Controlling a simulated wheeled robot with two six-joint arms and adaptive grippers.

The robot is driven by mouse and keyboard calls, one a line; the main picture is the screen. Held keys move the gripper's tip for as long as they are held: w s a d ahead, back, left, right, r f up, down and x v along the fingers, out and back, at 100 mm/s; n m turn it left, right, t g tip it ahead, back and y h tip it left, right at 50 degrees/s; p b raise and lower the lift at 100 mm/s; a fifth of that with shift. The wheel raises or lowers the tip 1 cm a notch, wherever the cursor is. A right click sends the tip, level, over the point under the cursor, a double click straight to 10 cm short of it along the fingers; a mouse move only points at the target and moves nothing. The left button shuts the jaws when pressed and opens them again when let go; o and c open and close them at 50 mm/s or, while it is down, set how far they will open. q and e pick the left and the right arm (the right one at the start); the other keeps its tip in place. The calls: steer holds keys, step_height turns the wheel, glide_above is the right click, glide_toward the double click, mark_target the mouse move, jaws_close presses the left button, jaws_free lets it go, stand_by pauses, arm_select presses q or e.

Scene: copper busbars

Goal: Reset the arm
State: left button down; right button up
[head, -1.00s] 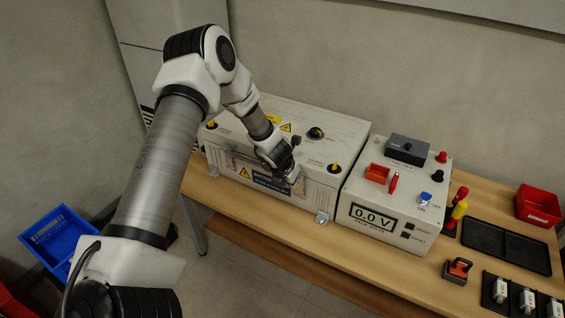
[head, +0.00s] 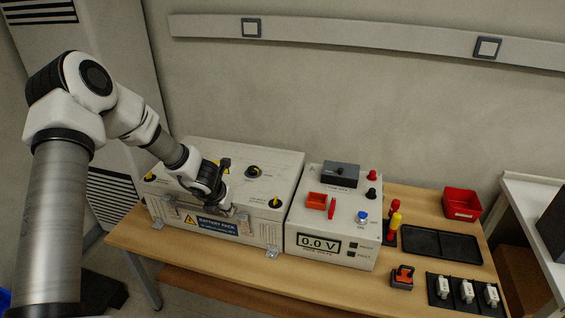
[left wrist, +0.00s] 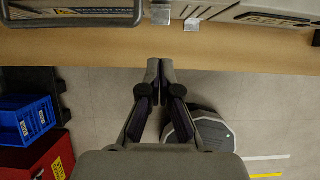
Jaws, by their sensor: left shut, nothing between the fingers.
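My left arm comes in from the left in the head view. Its gripper (head: 232,210) is in front of the battery pack (head: 285,165), a pale box with a lid and a blue label, near its front face. In the left wrist view the two fingers (left wrist: 160,68) are together and empty over the table's front edge (left wrist: 230,45). The battery pack's lower front (left wrist: 60,14) shows at the top left there. Whether the gripper touches the pack cannot be told from the head view. My right gripper is in neither view.
The voltage tester (head: 320,262) reading 0.0 V stands right of the pack. Farther right are a black tray (head: 440,243), a red bin (head: 462,203) and an orange-and-black device (head: 402,276). A blue bin (left wrist: 30,122) and a red bin (left wrist: 42,160) stand below table height.

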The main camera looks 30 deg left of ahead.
arm_select(q)
steer(key=s+d+f+m+g+y, duration=0.1)
steer(key=s+d+f+m+g, duration=0.2)
steer(key=s+d+f+m, duration=0.55)
steer(key=s+d+f+m+g, duration=0.2)
steer(key=s+d+f+m, duration=0.2)
steer(key=s+f+m, duration=0.55)
steer(key=s+d+m+h, duration=0.1)
steer(key=s+d+m, duration=0.3)
steer(key=m, duration=0.6)
steer(key=s+d+r+m+h, duration=0.1)
steer(key=s+d+m, duration=0.3)
steer(key=s+m, duration=0.4)
steer(key=shift+s+d+r+m, duration=0.2)
steer(key=shift+d+r+m, duration=0.1)
steer(key=shift+m, duration=0.8)
